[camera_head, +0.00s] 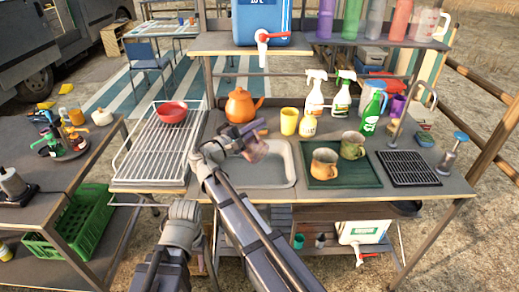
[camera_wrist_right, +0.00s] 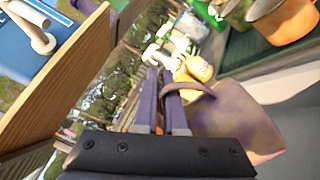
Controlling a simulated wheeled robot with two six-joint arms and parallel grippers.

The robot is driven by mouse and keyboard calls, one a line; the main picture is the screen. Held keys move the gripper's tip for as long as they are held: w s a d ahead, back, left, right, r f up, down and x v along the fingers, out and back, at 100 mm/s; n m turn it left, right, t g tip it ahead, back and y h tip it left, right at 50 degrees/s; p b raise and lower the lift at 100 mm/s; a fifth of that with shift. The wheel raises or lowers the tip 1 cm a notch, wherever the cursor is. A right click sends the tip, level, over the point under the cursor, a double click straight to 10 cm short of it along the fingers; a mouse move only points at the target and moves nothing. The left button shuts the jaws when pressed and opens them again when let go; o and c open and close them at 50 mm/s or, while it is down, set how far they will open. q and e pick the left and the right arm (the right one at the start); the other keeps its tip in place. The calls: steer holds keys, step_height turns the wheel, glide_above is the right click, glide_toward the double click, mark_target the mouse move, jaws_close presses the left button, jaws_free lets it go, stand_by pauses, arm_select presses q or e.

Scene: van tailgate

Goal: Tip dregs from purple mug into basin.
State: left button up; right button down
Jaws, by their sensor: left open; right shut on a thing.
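The purple mug (camera_head: 258,151), mottled purple and brown, is held above the basin (camera_head: 276,174), a light grey sunken sink in the counter. My right gripper (camera_head: 250,134) is shut on its handle. In the right wrist view the handle passes between the fingers (camera_wrist_right: 172,100), and the mug body (camera_wrist_right: 235,118) hangs to their right. The mug looks tilted; its inside and any dregs are hidden. My left gripper (camera_head: 184,210) is low in front of the counter, left of my right forearm, empty; its fingers are hardly visible.
A red-tapped water container (camera_head: 262,22) stands above.

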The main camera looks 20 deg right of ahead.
steer(key=m, duration=0.1)
steer(key=r+m+p, duration=0.1)
steer(key=m, duration=0.2)
steer(key=shift+r+m+g+p, duration=0.3)
steer(key=shift+m+g+p, duration=0.05)
steer(key=shift+m+g, duration=0.05)
steer(key=m+p, duration=0.1)
steer(key=m, duration=0.1)
steer(key=r+m+p, duration=0.1)
steer(key=m, duration=0.1)
steer(key=m+p, duration=0.1)
steer(key=m, duration=0.1)
steer(key=r+m, duration=0.1)
steer(key=m, duration=0.1)
steer(key=shift+g+y+p, duration=0.3)
steer(key=shift+p, duration=0.1)
steer(key=shift+r+m+p, duration=0.15)
steer(key=shift+m+p, duration=0.15)
steer(key=shift+m, duration=1.1)
